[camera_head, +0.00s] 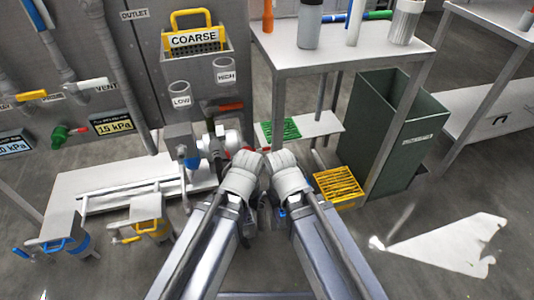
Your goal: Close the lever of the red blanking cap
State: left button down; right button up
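No red blanking cap with its lever shows clearly. Small red patches (247,149) show just beyond my wrists, mostly covered, and I cannot tell if they are the cap. A red-handled part (229,107) is on the pipework below the HIGH cup. My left gripper (249,159) and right gripper (279,158) are close together in the middle, at the end of the pipe fittings. My own wrists hide the fingers, so I cannot see whether either is open, shut or holding something.
A grey metal pump and pipe assembly (212,147) stands left of my grippers. A steel table (345,48) with bottles stands behind. A green bin (388,130) and a yellow crate (338,187) are to the right.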

aim_at(266, 149)
jog(key=k+u, duration=0.25)
jog(key=u, duration=1.35)
jog(key=k+l, duration=0.1)
jog(key=l, duration=1.05)
jog(key=k+l, duration=0.15)
jog(key=l, duration=0.45)
jog(key=k+l, duration=0.1)
jog(key=l, duration=1.05)
jog(key=k+l, duration=0.15)
jog(key=l, duration=0.4)
jog(key=k+l, duration=0.1)
jog(key=l, duration=0.5)
